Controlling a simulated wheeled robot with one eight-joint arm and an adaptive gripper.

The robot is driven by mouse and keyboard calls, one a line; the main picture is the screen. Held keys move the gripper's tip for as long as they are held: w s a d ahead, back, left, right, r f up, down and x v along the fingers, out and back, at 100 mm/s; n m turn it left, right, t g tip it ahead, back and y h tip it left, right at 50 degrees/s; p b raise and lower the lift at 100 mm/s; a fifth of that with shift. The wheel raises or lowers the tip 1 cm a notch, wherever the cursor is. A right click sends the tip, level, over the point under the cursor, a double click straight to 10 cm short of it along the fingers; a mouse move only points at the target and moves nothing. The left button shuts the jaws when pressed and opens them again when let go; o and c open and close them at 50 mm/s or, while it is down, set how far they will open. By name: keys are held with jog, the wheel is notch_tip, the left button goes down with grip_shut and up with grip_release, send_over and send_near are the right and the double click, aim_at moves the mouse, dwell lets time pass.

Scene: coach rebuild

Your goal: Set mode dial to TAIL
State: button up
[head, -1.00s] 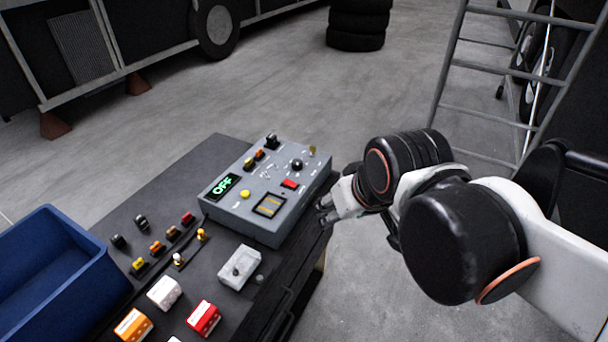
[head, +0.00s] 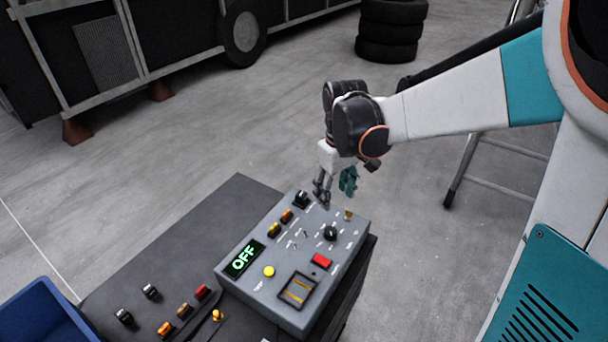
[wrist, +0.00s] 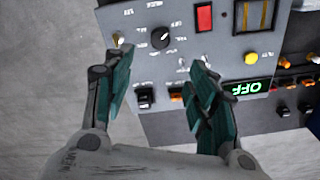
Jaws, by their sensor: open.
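The grey control box (head: 318,284) sits on the dark bench, its green display (head: 243,258) reading OFF. The mode dial, a round black knob (head: 331,233), is on the right part of its panel. In the wrist view the same knob (wrist: 160,38) shows beyond and between the fingers, with small white labels around it, one reading OFF; the others are too small to read. My gripper (head: 335,190) is above the panel's far edge, open and empty, apart from the knob. In the wrist view its teal-padded fingers (wrist: 165,100) are spread wide.
Close by on the panel are a black switch (head: 302,198), a red button (head: 321,261), a yellow button (head: 269,271) and small toggles. A blue bin (head: 40,315) is at lower left. Loose switches lie on the bench (head: 150,235). A ladder (head: 490,170) stands behind at right.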

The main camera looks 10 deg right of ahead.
aim_at(330, 231)
jog(key=f+b, duration=0.1)
jog(key=f, duration=0.6)
jog(key=f+b, duration=0.2)
jog(key=f, duration=0.5)
jog(key=shift+w+f, duration=0.2)
jog(key=shift+f, duration=0.1)
jog(key=c, duration=1.1)
